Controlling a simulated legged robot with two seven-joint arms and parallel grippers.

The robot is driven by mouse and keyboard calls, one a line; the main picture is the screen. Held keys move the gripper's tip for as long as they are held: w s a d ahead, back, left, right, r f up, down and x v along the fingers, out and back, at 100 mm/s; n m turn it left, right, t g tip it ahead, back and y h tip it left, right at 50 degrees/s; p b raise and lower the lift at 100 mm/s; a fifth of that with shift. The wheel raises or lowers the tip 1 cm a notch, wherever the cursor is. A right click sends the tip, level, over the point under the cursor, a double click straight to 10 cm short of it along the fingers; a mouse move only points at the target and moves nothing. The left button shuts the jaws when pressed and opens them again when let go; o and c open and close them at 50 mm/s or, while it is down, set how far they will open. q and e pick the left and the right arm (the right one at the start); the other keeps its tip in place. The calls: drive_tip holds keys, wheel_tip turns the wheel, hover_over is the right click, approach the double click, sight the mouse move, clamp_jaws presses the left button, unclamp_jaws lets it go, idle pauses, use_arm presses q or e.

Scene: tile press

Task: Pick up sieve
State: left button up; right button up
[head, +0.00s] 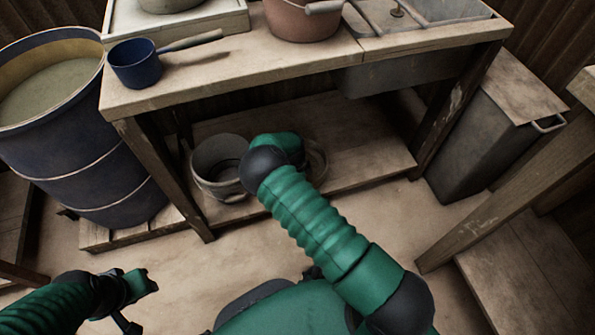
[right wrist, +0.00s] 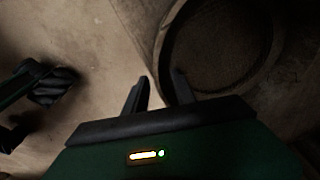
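The sieve, a round shallow thing with a raised rim, lies on the lower shelf and shows in the right wrist view (right wrist: 225,50). In the head view only a part of its rim (head: 317,160) shows; my right arm hides the rest. My right gripper (right wrist: 160,80) is open, its two fingertips on either side of the near part of the rim. I cannot tell whether they touch it. In the head view the right gripper is hidden behind my arm. My left gripper (head: 140,285) is low at the left, away from the sieve; its fingers are unclear.
A grey pot (head: 217,165) stands on the lower shelf (head: 365,155), left of my right arm. The workbench top (head: 235,75) overhangs the shelf and carries a blue ladle (head: 137,65) and a pinkish bucket (head: 303,20). A blue barrel (head: 75,150) stands left, a dark bin (head: 480,135) right.

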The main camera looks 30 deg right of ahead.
wheel_tip(320, 180, down, 3)
drive_tip(key=shift+d+r+b, duration=0.1)
drive_tip(key=shift+d+b, duration=0.05)
drive_tip(key=shift+b, duration=0.25)
drive_tip(key=shift+r, duration=0.2)
clamp_jaws()
idle(0.8)
